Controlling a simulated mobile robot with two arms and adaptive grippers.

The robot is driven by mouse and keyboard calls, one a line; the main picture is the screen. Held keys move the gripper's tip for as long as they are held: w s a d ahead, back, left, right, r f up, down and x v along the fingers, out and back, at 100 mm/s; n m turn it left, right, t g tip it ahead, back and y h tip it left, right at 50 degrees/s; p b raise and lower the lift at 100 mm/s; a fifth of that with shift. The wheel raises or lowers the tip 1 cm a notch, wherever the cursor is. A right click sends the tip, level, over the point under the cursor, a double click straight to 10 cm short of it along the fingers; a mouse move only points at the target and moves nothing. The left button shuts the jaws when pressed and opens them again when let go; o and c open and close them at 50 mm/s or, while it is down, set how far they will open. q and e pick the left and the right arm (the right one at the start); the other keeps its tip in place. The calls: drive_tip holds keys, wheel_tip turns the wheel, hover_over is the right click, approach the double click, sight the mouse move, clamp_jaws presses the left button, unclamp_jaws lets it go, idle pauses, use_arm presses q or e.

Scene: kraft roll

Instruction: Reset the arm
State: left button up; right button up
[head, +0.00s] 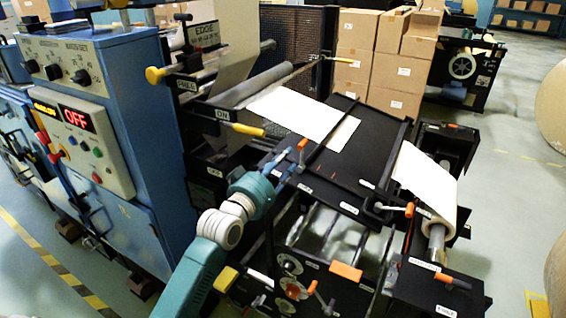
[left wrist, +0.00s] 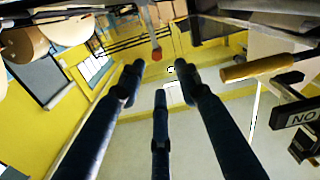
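My left arm (head: 203,260), teal with white joints, reaches up from the bottom of the head view. My left gripper (head: 283,163) has blue fingers and is beside the near left edge of the black machine table (head: 345,172). In the left wrist view, the gripper (left wrist: 158,78) has three dark blue fingers spread apart with nothing between them. An orange-tipped lever (head: 302,146) stands close to the fingertips in the head view. I cannot tell whether they touch. A red knob (left wrist: 156,54) shows just beyond the fingertips in the wrist view. My right gripper is not in view.
A blue control cabinet (head: 150,130) with an OFF display stands left of the arm. A yellow-handled lever (head: 248,129) sticks out above the gripper. White paper (head: 305,118) lies on the table, and a white roll (head: 430,190) is at right. Cardboard boxes (head: 380,50) stand behind.

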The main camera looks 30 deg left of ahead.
use_arm(q)
wheel_tip(320, 180, down, 11)
drive_tip(key=shift+s+f+g, duration=0.1)
drive_tip(key=shift+f+g, duration=0.1)
drive_tip(key=shift+g, duration=0.8)
drive_tip(key=s+d+f+g, duration=0.15)
drive_tip(key=s+f, duration=0.35)
drive_tip(key=f, duration=0.7)
drive_tip(key=s+f+m+g+b, duration=0.1)
drive_tip(key=s+f+g, duration=0.3)
drive_tip(key=f, duration=0.7)
drive_tip(key=s+d+f+g, duration=0.1)
drive_tip(key=s+f, duration=0.5)
drive_tip(key=f, duration=0.6)
drive_tip(key=s+d+f+m+g, duration=0.2)
drive_tip(key=s+d+f+g, duration=0.15)
drive_tip(key=s+f, duration=1.4)
drive_tip(key=s+d+f+m+g, duration=0.1)
drive_tip(key=s+f+g, duration=0.1)
drive_tip(key=s, duration=1.1)
drive_tip(key=s+d+f+m+g+b, duration=0.1)
drive_tip(key=s+f+g, duration=0.2)
drive_tip(key=s, duration=1)
drive_tip(key=shift+f+y, duration=0.3)
drive_tip(key=shift+f, duration=0.65)
